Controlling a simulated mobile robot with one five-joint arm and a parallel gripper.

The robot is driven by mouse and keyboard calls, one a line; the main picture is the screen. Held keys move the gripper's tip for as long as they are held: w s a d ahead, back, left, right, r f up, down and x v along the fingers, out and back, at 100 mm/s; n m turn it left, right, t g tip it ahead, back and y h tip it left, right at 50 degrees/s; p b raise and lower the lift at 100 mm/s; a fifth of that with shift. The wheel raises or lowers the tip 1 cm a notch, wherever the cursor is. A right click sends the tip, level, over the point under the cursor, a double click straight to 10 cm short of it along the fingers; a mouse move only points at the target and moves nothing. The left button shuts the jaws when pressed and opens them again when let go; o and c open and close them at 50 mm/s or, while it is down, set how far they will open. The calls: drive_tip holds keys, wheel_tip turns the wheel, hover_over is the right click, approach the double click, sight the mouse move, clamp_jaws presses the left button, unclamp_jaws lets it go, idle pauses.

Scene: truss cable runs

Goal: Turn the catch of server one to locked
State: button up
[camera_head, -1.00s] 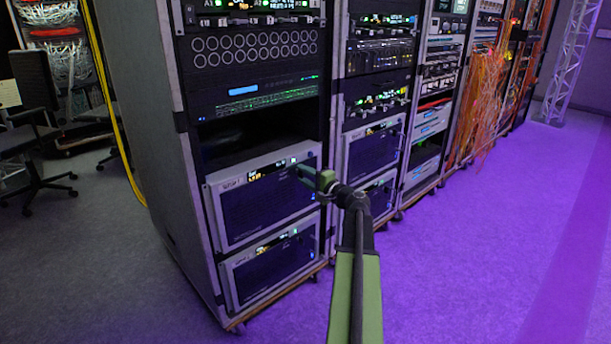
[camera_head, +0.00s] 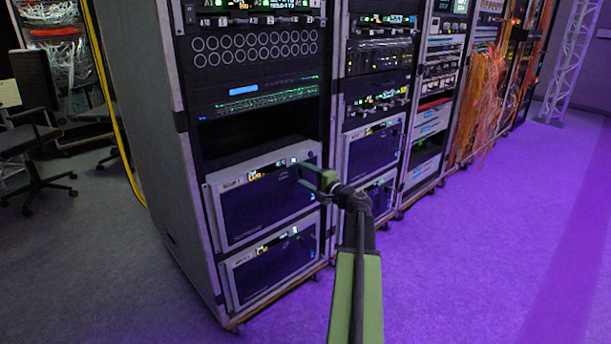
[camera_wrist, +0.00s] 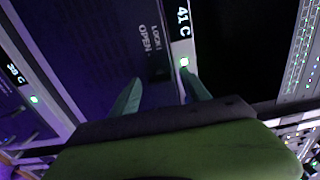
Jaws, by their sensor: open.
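A server with a silver frame and a dark blue front (camera_head: 262,200) sits in the near rack, above a similar server (camera_head: 272,272). I cannot read which is server one. My gripper (camera_head: 309,179) is at the upper server's right edge, its fingers apart and empty. In the wrist view, my gripper (camera_wrist: 162,94) straddles a dark patch (camera_wrist: 159,70) below the LOCK and OPEN lettering (camera_wrist: 150,40); this may be the catch, but its shape and position are too dark to tell. A "41 C" display (camera_wrist: 183,20) and a lit green lamp (camera_wrist: 184,62) are beside it.
A second rack with a similar server (camera_head: 372,150) stands just right of my gripper. An empty dark bay (camera_head: 255,137) lies above the upper server. Orange cables (camera_head: 480,110) hang farther right. The purple-lit floor (camera_head: 480,250) is clear at right.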

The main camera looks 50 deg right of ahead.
drive_tip(key=s+a, duration=0.1)
drive_tip(key=s, duration=1.6)
drive_tip(key=shift+a, duration=0.1)
drive_tip(key=w+a+f+n+g+y+p, duration=0.1)
drive_tip(key=w+a+f+n+g+y, duration=0.25)
drive_tip(key=a, duration=0.65)
drive_tip(key=w+a+f+n+g+y+p, duration=0.1)
drive_tip(key=w+a+f+n+g, duration=0.2)
drive_tip(key=w+a+f, duration=0.5)
drive_tip(key=w+a+f+n+g+y+p, duration=0.1)
drive_tip(key=w+a+n+g+y, duration=0.25)
drive_tip(key=a, duration=0.95)
drive_tip(key=s+a+f+n+g+h+p, duration=0.1)
drive_tip(key=s+a+f+n+g+h, duration=0.15)
drive_tip(key=a, duration=0.45)
drive_tip(key=s+a+f+n+g+h+p, duration=0.1)
drive_tip(key=a+f+n+g+h, duration=0.2)
drive_tip(key=a, duration=0.5)
drive_tip(key=s+a+f+n+g+h, duration=0.1)
drive_tip(key=s+a+n+g, duration=0.2)
drive_tip(key=a, duration=0.4)
wheel_tip(320, 180, up, 38)
drive_tip(key=w+p, duration=0.1)
drive_tip(key=p, duration=3.7)
drive_tip(key=shift+a+r, duration=0.15)
